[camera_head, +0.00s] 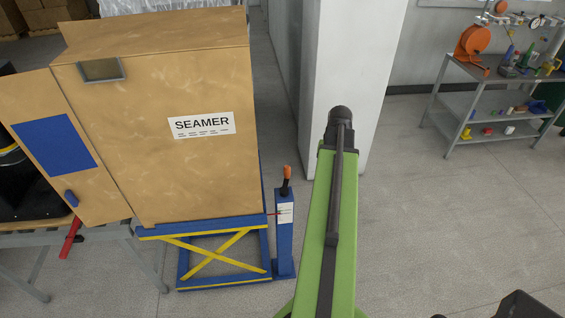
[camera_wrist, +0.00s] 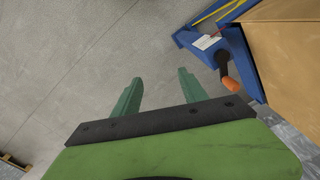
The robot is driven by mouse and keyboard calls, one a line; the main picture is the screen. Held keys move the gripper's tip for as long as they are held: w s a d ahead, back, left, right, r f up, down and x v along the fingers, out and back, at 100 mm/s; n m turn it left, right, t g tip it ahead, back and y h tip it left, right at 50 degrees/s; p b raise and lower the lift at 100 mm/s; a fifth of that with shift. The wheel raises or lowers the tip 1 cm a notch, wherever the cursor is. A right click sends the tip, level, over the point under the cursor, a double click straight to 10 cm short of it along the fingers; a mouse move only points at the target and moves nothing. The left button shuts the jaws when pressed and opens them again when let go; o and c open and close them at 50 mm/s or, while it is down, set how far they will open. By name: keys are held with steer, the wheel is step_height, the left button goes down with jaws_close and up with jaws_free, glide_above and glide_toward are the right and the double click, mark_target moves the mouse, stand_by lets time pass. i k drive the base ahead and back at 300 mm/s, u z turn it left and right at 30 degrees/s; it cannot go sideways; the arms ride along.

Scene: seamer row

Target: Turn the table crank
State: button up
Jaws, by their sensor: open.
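The table crank (camera_head: 287,181) is a dark arm with an orange grip, on top of a blue post (camera_head: 284,240). The post stands at the right end of a blue lift table (camera_head: 205,229) with yellow crossed legs. The crank (camera_wrist: 227,74) also shows in the wrist view at the upper right, its orange grip beside the tan cabinet. My gripper (camera_wrist: 158,79) shows its two green fingers spread apart with only floor between them. It is left of the crank and apart from it. The fingers cannot be made out in the head view.
A tan cabinet (camera_head: 150,150) marked SEAMER stands on the lift table, its left door swung out. A white pillar (camera_head: 345,60) rises behind my green arm. A grey shelf cart (camera_head: 480,100) with tools stands at the back right.

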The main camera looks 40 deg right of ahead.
mark_target(284, 191)
steer(key=i, duration=0.85)
